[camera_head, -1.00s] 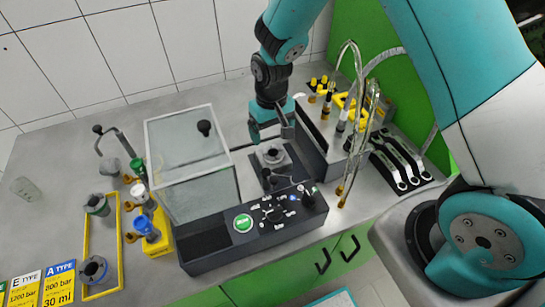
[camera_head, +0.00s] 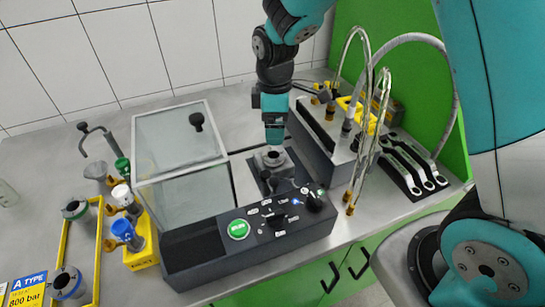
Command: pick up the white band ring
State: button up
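A short pale grey-white ring with a dark bore (camera_head: 272,158) sits in the fixture beside the glass-sided box. It appears to be the white band ring, but its band is too small to make out clearly. My gripper (camera_head: 273,142) points down directly over it, with the fingertips at or just above its top edge. The fingers line up in this view, so their opening and any contact with the ring cannot be told.
The glass-sided box (camera_head: 180,140) stands close on the left. A control panel (camera_head: 265,225) lies in front. A dark block with metal hoses (camera_head: 325,135) stands close on the right. A yellow frame (camera_head: 97,245) holds a green-banded ring (camera_head: 75,209) and blue-banded ring (camera_head: 68,283).

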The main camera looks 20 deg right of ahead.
aim_at(276, 150)
jog(key=shift+s+d+f+p, duration=0.1)
jog(key=shift+f+p, duration=0.5)
jog(key=shift+f, duration=1.55)
jog(key=shift+s+f+p, duration=0.1)
jog(key=shift+f+p, duration=0.45)
jog(key=shift+f, duration=1.55)
jog(key=c, duration=1.1)
jog(key=shift+r, duration=0.15)
notch_tip(276, 150, up, 20)
jog(key=b, duration=0.3)
